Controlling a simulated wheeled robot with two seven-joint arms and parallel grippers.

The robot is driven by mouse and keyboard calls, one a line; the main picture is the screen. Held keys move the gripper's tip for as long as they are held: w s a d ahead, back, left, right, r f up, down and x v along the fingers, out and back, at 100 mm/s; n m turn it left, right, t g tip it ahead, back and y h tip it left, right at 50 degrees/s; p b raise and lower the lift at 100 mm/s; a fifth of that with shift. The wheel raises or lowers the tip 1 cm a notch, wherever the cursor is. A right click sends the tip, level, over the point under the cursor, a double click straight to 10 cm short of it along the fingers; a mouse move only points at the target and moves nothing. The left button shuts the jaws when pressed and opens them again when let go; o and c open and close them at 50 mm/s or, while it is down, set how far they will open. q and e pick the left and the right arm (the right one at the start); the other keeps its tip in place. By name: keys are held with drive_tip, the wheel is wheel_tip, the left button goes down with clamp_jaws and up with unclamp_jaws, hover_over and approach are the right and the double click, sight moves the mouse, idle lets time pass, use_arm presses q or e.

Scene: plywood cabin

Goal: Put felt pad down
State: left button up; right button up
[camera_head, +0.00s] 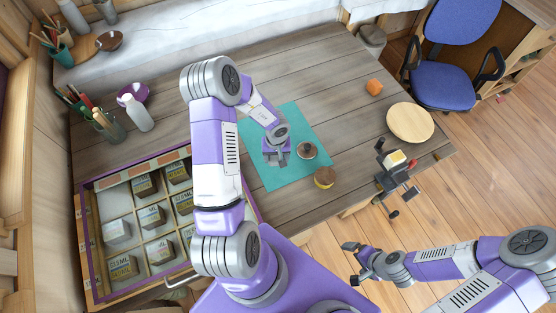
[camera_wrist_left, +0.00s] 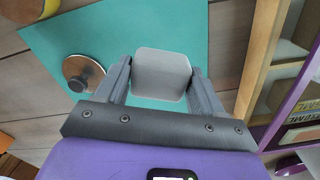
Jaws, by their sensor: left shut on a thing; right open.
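My left gripper (camera_head: 276,160) is over the teal mat (camera_head: 255,130) on the table. In the left wrist view it is shut on a pale grey, rounded square piece, which I take as the felt pad (camera_wrist_left: 162,70). The pad sits between the two fingers with the teal mat (camera_wrist_left: 225,35) behind it; I cannot tell whether it touches the mat. In the head view the pad is hidden by the gripper. My right gripper (camera_head: 352,264) is open and empty, off the table's front edge at the right.
A round knobbed piece (camera_head: 306,150) lies on the mat, beside the left gripper. A round yellow-sided piece (camera_head: 324,178) is at the mat's edge. A divided drawer (camera_head: 92,238) with several labelled blocks is at left. A clamp device (camera_head: 395,172) and a round board (camera_head: 410,122) stand right.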

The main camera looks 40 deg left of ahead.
sight(277, 168)
use_arm(q)
wheel_tip(277, 168, down, 5)
drive_tip(key=shift+b, duration=0.7)
drive_tip(key=shift+f, duration=0.3)
drive_tip(key=shift+f, duration=0.1)
drive_tip(key=o, duration=0.9)
drive_tip(key=shift+o, duration=0.2)
